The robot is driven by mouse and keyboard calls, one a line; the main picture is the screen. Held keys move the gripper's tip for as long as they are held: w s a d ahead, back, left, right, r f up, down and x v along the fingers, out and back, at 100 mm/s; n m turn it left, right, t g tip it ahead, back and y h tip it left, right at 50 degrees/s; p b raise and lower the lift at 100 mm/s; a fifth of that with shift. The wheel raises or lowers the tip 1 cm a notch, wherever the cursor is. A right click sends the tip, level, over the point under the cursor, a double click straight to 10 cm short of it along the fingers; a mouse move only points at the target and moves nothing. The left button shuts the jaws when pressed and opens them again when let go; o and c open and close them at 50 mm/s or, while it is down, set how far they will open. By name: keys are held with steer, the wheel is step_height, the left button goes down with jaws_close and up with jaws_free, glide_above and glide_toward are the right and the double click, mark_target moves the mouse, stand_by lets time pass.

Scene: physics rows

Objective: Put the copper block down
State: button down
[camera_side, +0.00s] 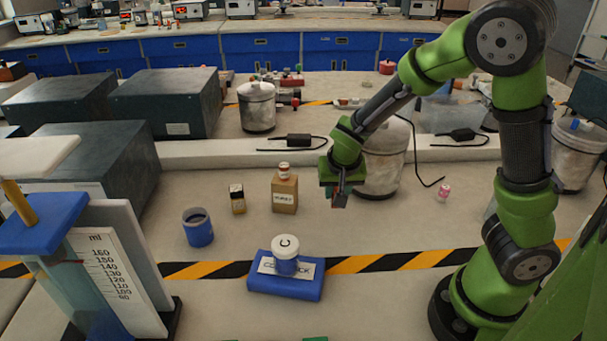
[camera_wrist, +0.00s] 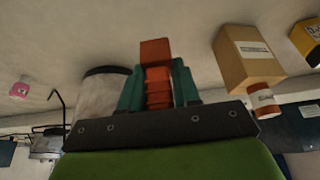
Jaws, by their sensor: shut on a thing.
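My gripper (camera_side: 338,197) hangs above the bench in the side view, left of the metal canister. In the wrist view its two teal fingers (camera_wrist: 157,84) are shut on the copper block (camera_wrist: 155,51), a reddish-orange piece that sticks out past the fingertips. In the side view the block is small and mostly hidden by the fingers. It appears held above the bench, though the exact height is hard to tell.
A cardboard box (camera_side: 285,196) with a small jar (camera_side: 284,170) on top stands left of my gripper. The bench right of the blue block is clear.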

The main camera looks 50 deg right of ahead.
steer(key=shift+f, duration=2.85)
steer(key=shift+f, duration=0.15)
steer(key=c, duration=0.8)
jaws_free()
steer(key=s+a+r+n+t+y, duration=0.1)
steer(key=s+a+r, duration=0.1)
steer(key=s+r, duration=0.2)
steer(key=s+a+r+n+t+y, duration=0.1)
steer(key=s+a+r+n+y, duration=0.1)
steer(key=r, duration=0.9)
steer(key=s+a+r+n+t+y, duration=0.2)
steer(key=s+a+r, duration=0.2)
steer(key=s+r, duration=0.3)
steer(key=shift+r, duration=0.75)
